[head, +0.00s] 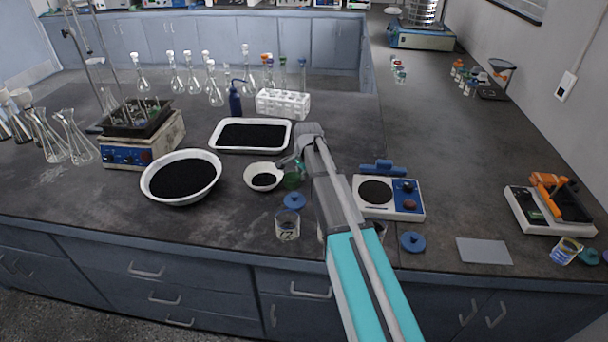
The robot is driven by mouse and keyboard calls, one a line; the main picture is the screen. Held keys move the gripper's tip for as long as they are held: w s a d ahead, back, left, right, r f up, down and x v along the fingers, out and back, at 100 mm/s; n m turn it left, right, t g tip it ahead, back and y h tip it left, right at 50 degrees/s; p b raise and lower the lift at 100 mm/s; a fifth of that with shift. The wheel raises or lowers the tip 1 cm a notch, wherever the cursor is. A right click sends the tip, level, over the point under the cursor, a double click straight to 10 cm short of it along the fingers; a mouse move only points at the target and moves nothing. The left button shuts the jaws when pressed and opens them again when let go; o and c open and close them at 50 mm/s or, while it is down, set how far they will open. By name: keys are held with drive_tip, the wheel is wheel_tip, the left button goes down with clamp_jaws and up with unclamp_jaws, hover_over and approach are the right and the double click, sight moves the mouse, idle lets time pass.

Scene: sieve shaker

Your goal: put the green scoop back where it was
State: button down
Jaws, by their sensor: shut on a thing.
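My gripper (297,164) is over the counter, just right of a small white bowl (250,182) of dark grains. It is shut on the green scoop (291,181), of which only a small green part shows below the fingers. The rest of the scoop is hidden or too small to make out. I cannot tell whether the scoop touches the counter.
A large white basin (214,181) and a white tray (289,139) hold dark grains at the left. A glass beaker (287,226) and blue lid (294,201) are in front. A hotplate (408,203) stands right of my arm. A white rack (283,103) is behind.

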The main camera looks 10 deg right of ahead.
drive_tip(key=c, duration=0.7)
unclamp_jaws()
drive_tip(key=shift+r, duration=0.1)
drive_tip(key=r+p, duration=0.4)
drive_tip(key=s+r+p, duration=0.1)
drive_tip(key=r+p, duration=0.2)
drive_tip(key=p, duration=0.1)
drive_tip(key=s+d+r+p, duration=0.1)
drive_tip(key=r+p, duration=0.3)
drive_tip(key=shift+s+r, duration=0.1)
drive_tip(key=shift+r, duration=0.25)
idle(0.3)
drive_tip(key=s+n, duration=0.4)
drive_tip(key=s, duration=0.4)
drive_tip(key=s+n+g, duration=0.1)
drive_tip(key=s+n, duration=0.3)
drive_tip(key=s, duration=0.5)
drive_tip(key=s+d+n+g+h, duration=0.1)
drive_tip(key=s+n, duration=0.3)
drive_tip(key=s, duration=0.5)
drive_tip(key=shift+d+f+n, duration=0.1)
drive_tip(key=shift+f+n, duration=0.1)
drive_tip(key=shift+n, duration=0.1)
